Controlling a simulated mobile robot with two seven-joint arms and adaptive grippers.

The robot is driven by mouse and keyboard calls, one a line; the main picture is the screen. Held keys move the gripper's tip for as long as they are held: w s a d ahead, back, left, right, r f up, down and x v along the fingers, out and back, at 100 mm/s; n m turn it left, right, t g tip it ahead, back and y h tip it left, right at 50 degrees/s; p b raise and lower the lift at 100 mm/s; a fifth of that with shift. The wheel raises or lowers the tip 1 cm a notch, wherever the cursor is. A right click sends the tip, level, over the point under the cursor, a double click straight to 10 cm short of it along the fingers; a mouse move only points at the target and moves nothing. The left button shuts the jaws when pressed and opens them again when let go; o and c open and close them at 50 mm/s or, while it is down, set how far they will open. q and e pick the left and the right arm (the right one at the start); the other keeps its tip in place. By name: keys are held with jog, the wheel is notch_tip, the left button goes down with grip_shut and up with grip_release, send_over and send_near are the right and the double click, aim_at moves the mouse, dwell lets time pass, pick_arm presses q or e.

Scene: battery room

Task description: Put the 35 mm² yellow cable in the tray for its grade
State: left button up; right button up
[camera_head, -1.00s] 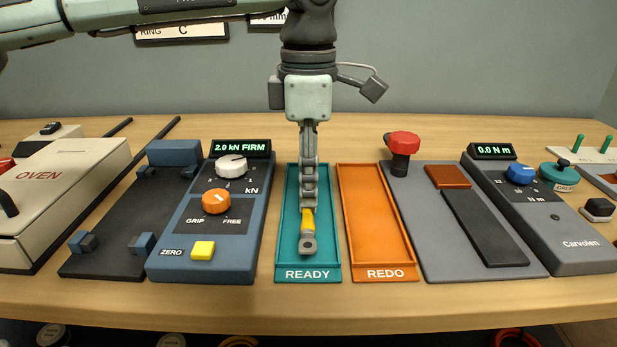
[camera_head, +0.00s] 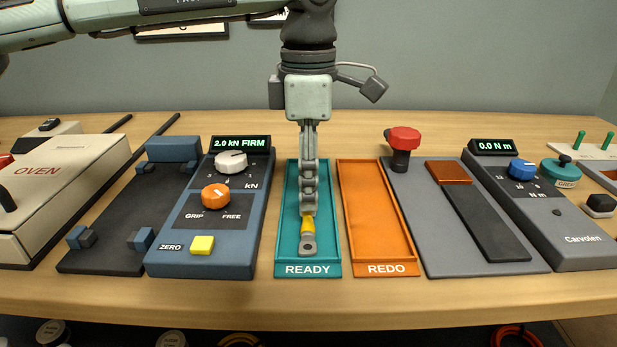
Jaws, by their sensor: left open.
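The yellow cable (camera_head: 307,226) with its grey metal lug lies in the teal READY tray (camera_head: 290,252), its lug end towards the front. My left gripper (camera_head: 308,208) hangs straight down over this tray, open, with its fingertips right at the yellow part. The fingers hide the rear of the cable; I cannot tell whether they touch it. The orange REDO tray (camera_head: 375,220) beside it on the right is empty. The display (camera_head: 241,143) of the blue kN tester (camera_head: 205,265) reads "2.0 kN FIRM". My right gripper is not in view.
The blue tester and a dark clamp plate (camera_head: 112,215) stand left of the trays, with the OVEN box (camera_head: 50,190) farther left. The table strip behind the trays is clear.

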pick_arm(q)
jog(key=shift+r, duration=0.1)
jog(key=shift+r+p, duration=0.3)
jog(key=shift+p, duration=0.05)
jog(key=shift+r+p, duration=0.4)
jog(key=shift+r, duration=0.05)
notch_tip(320, 180, up, 12)
jog(key=shift+f+b, duration=0.25)
jog(key=shift+b, duration=0.2)
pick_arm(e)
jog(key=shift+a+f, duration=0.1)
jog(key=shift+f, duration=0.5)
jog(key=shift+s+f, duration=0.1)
pick_arm(q)
jog(key=shift+c, duration=0.6)
